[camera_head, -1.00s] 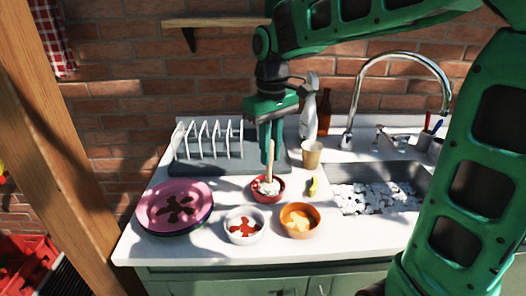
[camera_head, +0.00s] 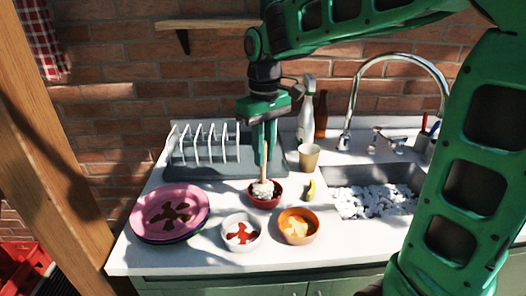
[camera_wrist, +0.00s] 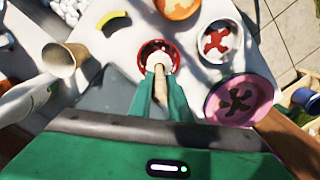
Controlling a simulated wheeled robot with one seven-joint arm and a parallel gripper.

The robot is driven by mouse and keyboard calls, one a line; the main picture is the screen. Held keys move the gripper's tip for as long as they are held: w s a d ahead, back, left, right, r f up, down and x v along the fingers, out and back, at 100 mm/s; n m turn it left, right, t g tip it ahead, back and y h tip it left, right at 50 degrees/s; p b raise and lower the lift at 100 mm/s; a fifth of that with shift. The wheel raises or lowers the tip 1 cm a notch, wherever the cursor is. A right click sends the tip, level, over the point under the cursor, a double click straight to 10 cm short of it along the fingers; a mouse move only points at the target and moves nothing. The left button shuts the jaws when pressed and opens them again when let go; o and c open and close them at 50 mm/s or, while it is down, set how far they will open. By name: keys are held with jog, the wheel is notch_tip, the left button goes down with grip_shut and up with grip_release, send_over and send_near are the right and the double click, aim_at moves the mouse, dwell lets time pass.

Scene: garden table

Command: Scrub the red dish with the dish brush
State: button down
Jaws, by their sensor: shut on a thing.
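The red dish (camera_head: 276,200) stands on the white counter, in front of the drying rack; it also shows in the wrist view (camera_wrist: 146,50). My gripper (camera_head: 265,162) points down above it and is shut on the wooden handle of the dish brush (camera_head: 263,187). The brush's white head is at the red dish, over its left part in the head view. In the wrist view the brush (camera_wrist: 160,75) extends from between my fingertips (camera_wrist: 160,92) into the dish's opening. I cannot tell whether the bristles touch the dish's inside.
A white bowl (camera_head: 241,245) and an orange bowl (camera_head: 298,240) stand in front, with stacked plates (camera_head: 150,205) at left. A grey drying rack (camera_head: 185,170), a beige cup (camera_head: 308,160), a bottle (camera_head: 305,120) and a yellow item (camera_head: 311,190) are near. The sink (camera_head: 400,175) is at right.

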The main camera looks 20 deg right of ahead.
jog(key=shift+s+d+r, duration=0.1)
jog(key=shift+d+r, duration=0.1)
jog(key=shift+d, duration=0.05)
jog(key=shift+w+r, duration=0.2)
jog(key=shift+r, duration=0.65)
jog(key=shift+s+r, duration=0.15)
jog(key=shift+r, duration=2.9)
